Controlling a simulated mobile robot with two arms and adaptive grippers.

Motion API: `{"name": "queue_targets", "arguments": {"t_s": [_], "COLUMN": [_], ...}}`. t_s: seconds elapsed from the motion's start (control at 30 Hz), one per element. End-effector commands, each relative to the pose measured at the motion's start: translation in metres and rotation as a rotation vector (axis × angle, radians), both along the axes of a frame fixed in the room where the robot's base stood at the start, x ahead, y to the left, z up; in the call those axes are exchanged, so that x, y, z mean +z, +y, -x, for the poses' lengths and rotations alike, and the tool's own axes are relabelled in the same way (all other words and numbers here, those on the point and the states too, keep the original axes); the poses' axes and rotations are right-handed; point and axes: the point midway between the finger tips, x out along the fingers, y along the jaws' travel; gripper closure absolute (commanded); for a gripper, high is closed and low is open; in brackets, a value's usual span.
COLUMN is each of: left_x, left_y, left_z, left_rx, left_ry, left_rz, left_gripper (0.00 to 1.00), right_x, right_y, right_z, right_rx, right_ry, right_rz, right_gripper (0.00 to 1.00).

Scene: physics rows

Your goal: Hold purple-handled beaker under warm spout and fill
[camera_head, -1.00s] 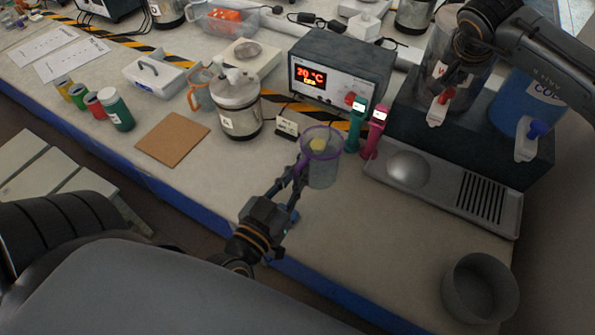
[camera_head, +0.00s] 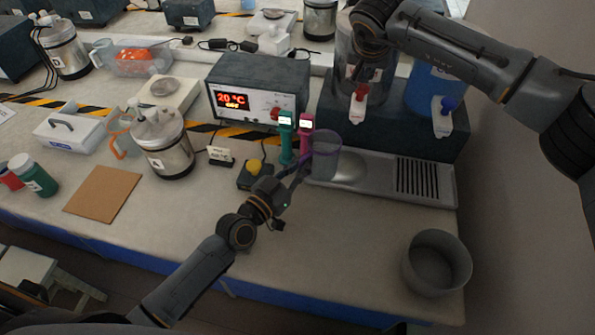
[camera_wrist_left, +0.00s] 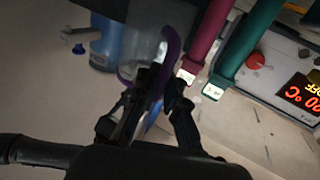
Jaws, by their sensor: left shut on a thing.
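My left gripper (camera_head: 284,186) is shut on the purple-handled beaker (camera_head: 324,164), a clear cup with a purple rim. The beaker is roughly upright at the left end of the grey drip tray (camera_head: 381,190); its height above it is unclear. Its purple handle (camera_wrist_left: 172,45) lies between my left fingers (camera_wrist_left: 158,98) in the left wrist view. The red-tapped warm spout (camera_head: 359,92) is up and right of the beaker, not directly above it. My right gripper (camera_head: 368,52) is in front of the warm tank, above the red tap; its fingers are unclear. No liquid is visible in the beaker.
A blue-tapped spout (camera_head: 444,105) is to the right. Teal (camera_head: 286,140) and magenta (camera_head: 305,138) upright handles stand close behind the beaker. A yellow-button box (camera_head: 254,174) sits beside my left gripper. A grey bowl (camera_head: 436,264) stands front right. The front middle counter is clear.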

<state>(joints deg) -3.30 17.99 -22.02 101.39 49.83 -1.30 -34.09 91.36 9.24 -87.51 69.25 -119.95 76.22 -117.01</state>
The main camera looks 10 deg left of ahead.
Motion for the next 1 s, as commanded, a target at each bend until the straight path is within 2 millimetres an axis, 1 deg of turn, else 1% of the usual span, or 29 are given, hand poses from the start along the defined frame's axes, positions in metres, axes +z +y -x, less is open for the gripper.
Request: {"name": "queue_targets", "arguments": {"t_s": [0.17,1.0], "left_x": [0.001,0.001], "left_y": [-0.007,-0.055], "left_z": [-0.007,-0.054], "left_rx": [0.000,0.000], "left_ry": [-0.001,-0.001], "left_rz": [0.003,0.002], "left_gripper": [1.00,1.00], "right_x": [0.000,0.000], "right_y": [0.000,0.000], "right_z": [0.000,0.000], "right_rx": [0.000,0.000], "right_ry": [0.000,0.000], "right_rz": [0.000,0.000], "right_gripper": [1.00,1.00]}}
